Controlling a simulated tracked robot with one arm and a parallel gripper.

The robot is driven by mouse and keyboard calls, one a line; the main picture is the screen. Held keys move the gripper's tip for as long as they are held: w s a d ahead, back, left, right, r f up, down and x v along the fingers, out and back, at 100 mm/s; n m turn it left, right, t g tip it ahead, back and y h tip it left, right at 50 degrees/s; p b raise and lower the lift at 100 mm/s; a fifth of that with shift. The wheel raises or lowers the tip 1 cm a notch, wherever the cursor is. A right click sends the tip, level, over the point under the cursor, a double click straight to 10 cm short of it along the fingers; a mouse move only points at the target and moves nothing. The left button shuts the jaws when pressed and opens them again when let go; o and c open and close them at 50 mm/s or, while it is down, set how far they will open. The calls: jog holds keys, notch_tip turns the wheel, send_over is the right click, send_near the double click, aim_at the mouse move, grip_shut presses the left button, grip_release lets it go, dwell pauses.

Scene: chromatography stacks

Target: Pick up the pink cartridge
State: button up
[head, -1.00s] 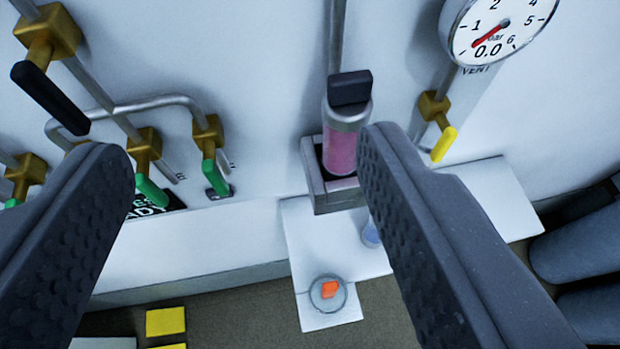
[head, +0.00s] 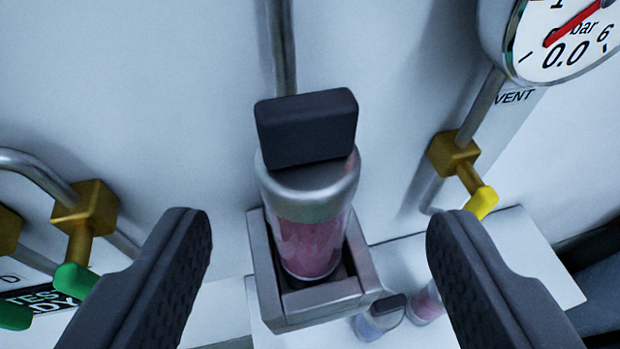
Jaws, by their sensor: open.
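The pink cartridge (head: 308,240) stands upright in a grey metal holder (head: 312,312) on the white wall panel. It has a silver collar and a black block-shaped cap (head: 306,128) on top. A grey pipe runs up the wall behind the cap. My gripper (head: 320,225) is open, with one dark ridged finger on each side of the cartridge. Neither finger touches it; the left finger looks a little closer than the right.
A yellow-handled vent valve (head: 462,165) and a pressure gauge (head: 570,40) reading about 0.0 are at the right. Green-handled valves (head: 82,225) are at the left. Below right of the holder, a bluish cartridge (head: 378,322) and another pinkish one (head: 428,303) sit by a white shelf (head: 535,255).

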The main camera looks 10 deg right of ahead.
aim_at(306, 215)
jog(key=shift+a+f+p+x, duration=0.1)
jog(key=shift+f+p+x, duration=0.1)
jog(key=shift+x, duration=1.4)
jog(key=shift+a+f+p+x, duration=0.1)
jog(key=shift+a+p+x, duration=0.1)
jog(key=shift+x, duration=1.45)
jog(key=shift+s, duration=0.1)
jog(key=c, duration=1.2)
